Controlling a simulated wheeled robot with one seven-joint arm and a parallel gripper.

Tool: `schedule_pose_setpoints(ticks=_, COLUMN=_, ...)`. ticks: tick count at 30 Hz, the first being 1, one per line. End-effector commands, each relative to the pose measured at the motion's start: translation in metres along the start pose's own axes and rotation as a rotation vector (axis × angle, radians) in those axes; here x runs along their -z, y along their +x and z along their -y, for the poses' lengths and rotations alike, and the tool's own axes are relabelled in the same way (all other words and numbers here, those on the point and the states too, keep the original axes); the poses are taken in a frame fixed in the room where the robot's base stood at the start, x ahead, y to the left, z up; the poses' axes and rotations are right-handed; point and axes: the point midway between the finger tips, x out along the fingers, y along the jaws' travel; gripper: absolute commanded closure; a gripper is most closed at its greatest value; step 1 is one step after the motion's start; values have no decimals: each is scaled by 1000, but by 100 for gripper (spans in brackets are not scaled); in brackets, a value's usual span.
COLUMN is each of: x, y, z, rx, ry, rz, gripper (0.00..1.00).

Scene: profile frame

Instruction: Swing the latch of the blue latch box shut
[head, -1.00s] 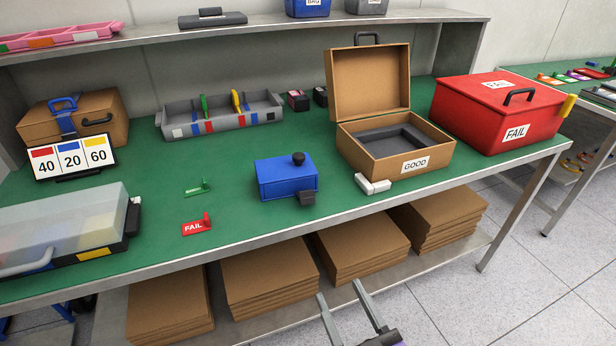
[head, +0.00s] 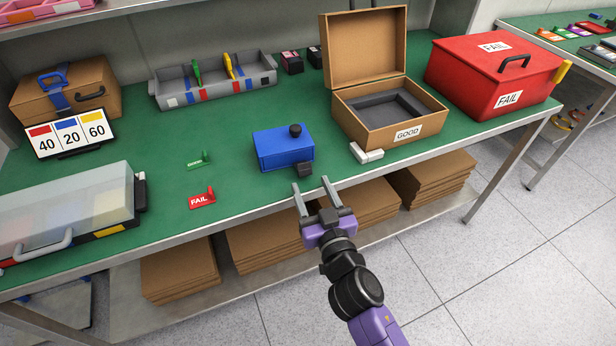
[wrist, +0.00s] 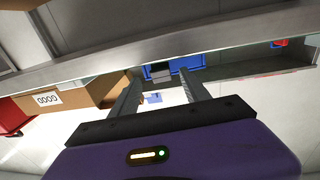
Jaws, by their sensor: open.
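The blue latch box (head: 283,150) sits on the green bench near its front edge. A black knob (head: 295,130) stands on its lid. The dark latch (head: 305,169) is at the front right corner of the box; I cannot tell its exact angle. My gripper (head: 312,186) is open and empty, just in front of the bench edge, with its fingers pointing at the latch from a short way off. In the wrist view the blue box (wrist: 190,61) shows beyond and between the fingertips, partly hidden by the right finger and the bench edge.
A white block (head: 366,154) lies right of the box, before the open brown GOOD case (head: 390,130). The red FAIL case (head: 490,80) is farther right. A red FAIL tag (head: 201,200) and a green tag (head: 200,161) lie left. The bench edge (head: 232,208) is close to my gripper.

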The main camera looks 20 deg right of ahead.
Motion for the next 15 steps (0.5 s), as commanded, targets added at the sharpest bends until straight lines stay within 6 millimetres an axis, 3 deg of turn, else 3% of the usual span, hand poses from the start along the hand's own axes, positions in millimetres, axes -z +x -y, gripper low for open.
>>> schedule_pose_setpoints(ticks=6, x=1, y=26, z=0, rx=0, ry=0, rz=-1, gripper=45)
schedule_pose_setpoints(ticks=15, x=0, y=33, z=0, rx=0, ry=0, rz=0, gripper=45)
